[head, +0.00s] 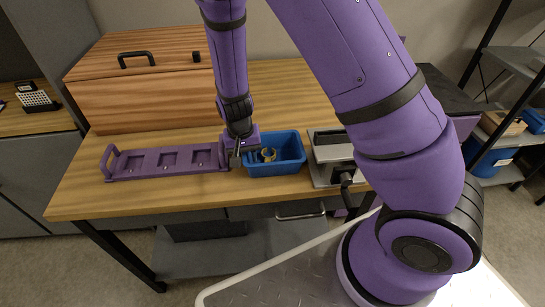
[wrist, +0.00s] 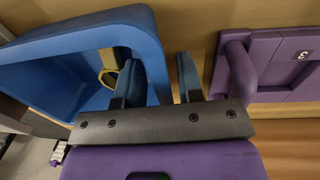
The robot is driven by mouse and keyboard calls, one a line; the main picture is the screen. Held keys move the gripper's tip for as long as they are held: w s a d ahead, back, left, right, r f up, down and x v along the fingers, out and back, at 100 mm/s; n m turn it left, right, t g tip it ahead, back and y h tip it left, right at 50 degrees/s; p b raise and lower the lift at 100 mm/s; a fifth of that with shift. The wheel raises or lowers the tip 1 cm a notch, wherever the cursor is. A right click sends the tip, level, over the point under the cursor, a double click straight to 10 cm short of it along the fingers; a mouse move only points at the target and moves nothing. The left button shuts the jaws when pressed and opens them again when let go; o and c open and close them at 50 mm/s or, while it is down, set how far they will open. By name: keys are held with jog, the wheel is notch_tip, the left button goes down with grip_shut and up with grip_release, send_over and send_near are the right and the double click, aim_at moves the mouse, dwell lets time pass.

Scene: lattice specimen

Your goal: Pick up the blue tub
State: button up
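The blue tub (head: 292,147) stands on the wooden table, right of the purple rack, with a yellow ring-like thing (head: 268,155) inside. My gripper (head: 238,157) is at the tub's left end in the head view. In the wrist view, the tub (wrist: 75,40) fills the left side. My gripper's fingers (wrist: 158,78) are apart there, one inside the tub and one outside, with the tub's wall between them. A narrow gap shows between the outer finger and the wall. Contact at the inner finger is unclear.
The purple rack (head: 127,170) lies just left of my gripper, and its handle is close to the outer finger in the wrist view (wrist: 238,70). A grey device (head: 332,153) stands close right of the tub. A wooden box (head: 145,95) with a black handle stands behind.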

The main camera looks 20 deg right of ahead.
jog(key=shift+f, duration=0.8)
jog(key=shift+c, duration=0.2)
grip_shut()
jog(key=shift+r, duration=0.1)
